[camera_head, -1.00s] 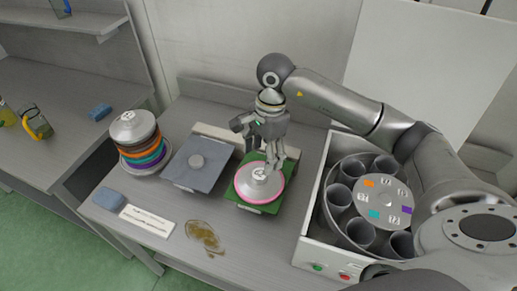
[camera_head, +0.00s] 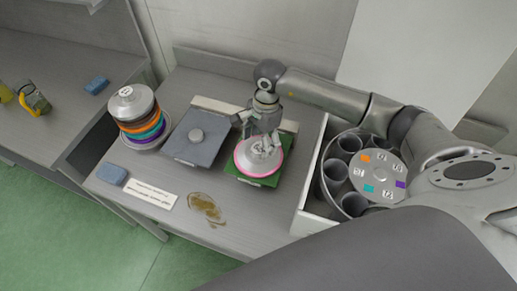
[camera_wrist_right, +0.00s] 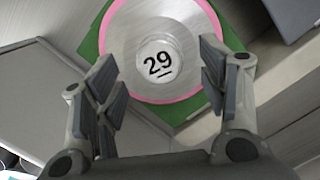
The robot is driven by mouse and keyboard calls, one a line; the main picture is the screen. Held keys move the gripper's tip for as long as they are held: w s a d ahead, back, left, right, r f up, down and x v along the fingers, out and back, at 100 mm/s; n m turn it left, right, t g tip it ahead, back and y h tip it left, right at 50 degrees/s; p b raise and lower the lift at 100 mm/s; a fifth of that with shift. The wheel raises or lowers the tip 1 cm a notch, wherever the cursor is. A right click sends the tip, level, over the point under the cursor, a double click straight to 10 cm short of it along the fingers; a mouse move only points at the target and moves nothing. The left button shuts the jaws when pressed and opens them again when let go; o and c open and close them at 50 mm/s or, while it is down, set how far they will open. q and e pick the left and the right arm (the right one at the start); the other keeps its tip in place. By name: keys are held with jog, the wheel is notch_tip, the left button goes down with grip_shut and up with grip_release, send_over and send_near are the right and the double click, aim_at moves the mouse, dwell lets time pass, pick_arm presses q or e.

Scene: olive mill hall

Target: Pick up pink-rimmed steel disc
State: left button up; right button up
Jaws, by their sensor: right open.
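The pink-rimmed steel disc (camera_head: 258,160) lies on a green pad (camera_head: 288,150) on the table. In the right wrist view the disc (camera_wrist_right: 125,38) shows a raised centre knob marked "29". My right gripper (camera_head: 264,140) is above the disc and pointing down at it, hiding part of its top. In the right wrist view my right gripper (camera_wrist_right: 160,85) is open, with its fingers on either side below the knob in the picture and nothing clasped between them. Whether a fingertip touches the disc cannot be told. My left gripper is not in view.
A stack of coloured-rim discs (camera_head: 140,115) stands at the left, beside a grey plate device (camera_head: 197,137). A centrifuge-like box (camera_head: 317,190) with several cups stands right.

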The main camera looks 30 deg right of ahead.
jog(key=shift+s+a+f, duration=0.1)
jog(key=shift+f, duration=1)
jog(key=c, duration=0.8)
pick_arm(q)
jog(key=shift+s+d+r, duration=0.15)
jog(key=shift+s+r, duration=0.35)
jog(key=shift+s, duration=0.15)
pick_arm(e)
jog(key=shift+o, duration=0.3)
